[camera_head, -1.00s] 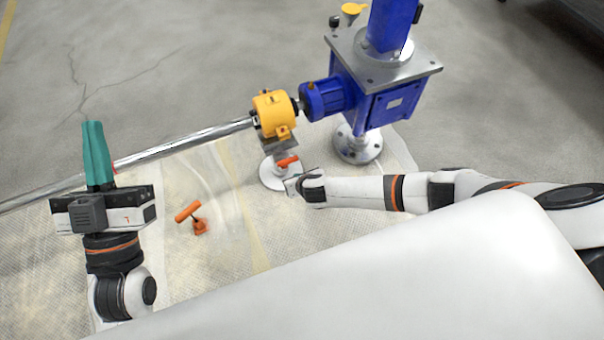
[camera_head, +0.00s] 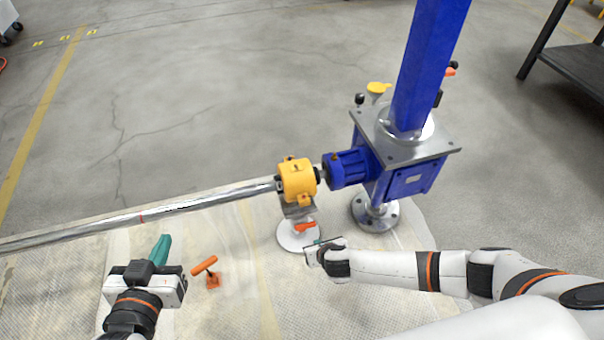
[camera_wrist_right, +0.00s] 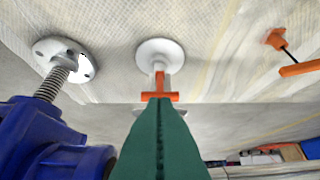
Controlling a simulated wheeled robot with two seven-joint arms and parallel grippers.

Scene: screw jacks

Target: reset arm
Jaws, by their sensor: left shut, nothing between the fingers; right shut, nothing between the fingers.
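My left gripper (camera_head: 163,243) has green fingers shut together with nothing between them. It is over the mat, on the near side of the silver bar and left of a loose orange-handled piece (camera_head: 205,265). My right gripper (camera_head: 316,242) is also shut and empty. It is close to the screw jack with a white round base (camera_head: 290,240) and orange handle (camera_head: 305,227). In the right wrist view its green fingers (camera_wrist_right: 160,104) point at the orange handle (camera_wrist_right: 140,97) and hide part of it. I cannot tell if they touch it.
The silver bar (camera_head: 130,221) runs from the left to a yellow clamp block (camera_head: 297,180) and a blue gearbox (camera_head: 410,178) with a blue column (camera_head: 428,65). A black table (camera_head: 575,65) stands at the far right. The floor behind the bar is clear.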

